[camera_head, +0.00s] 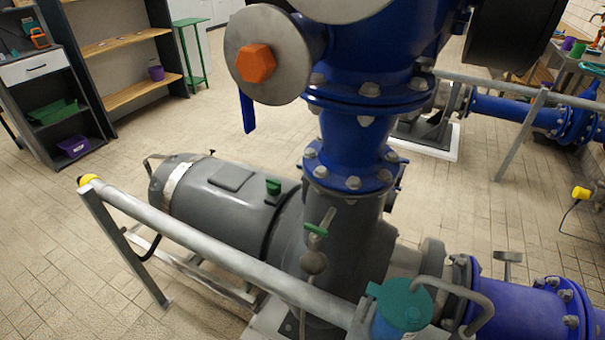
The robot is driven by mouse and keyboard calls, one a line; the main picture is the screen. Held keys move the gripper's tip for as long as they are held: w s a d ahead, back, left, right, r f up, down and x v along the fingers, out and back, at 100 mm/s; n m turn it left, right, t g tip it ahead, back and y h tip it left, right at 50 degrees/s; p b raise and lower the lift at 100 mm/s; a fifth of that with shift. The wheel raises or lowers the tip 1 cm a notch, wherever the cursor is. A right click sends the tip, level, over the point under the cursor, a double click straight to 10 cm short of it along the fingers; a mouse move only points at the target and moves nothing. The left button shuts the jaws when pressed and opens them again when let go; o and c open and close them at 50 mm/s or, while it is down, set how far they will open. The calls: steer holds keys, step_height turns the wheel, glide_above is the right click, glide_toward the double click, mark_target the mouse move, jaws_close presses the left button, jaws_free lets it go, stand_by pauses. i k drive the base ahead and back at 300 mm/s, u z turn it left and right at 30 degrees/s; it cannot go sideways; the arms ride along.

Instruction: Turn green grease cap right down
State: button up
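A small dark green cap (273,186) stands on top of the grey motor housing (225,195), near the picture's centre-left. It looks like the green grease cap, but it is too small to show any markings or its turned position. A separate green-handled lever (320,223) sits on the grey pipe column to its right, above a small round metal fitting (314,262). My gripper is not in view, and nothing touches the green cap.
A grey rail (225,257) with a yellow end runs in front of the motor. Blue piping (352,150) rises to the right, with an orange hex plug (256,63) on a grey disc. A teal-lidded container (404,303) is at lower right. Tiled floor is clear at left.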

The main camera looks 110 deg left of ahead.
mark_target(274, 187)
steer(key=u, duration=0.35)
steer(key=i, duration=0.2)
steer(key=u, duration=3.35)
steer(key=k, duration=0.85)
steer(key=u, duration=0.1)
steer(key=i, duration=0.9)
steer(key=z, duration=0.05)
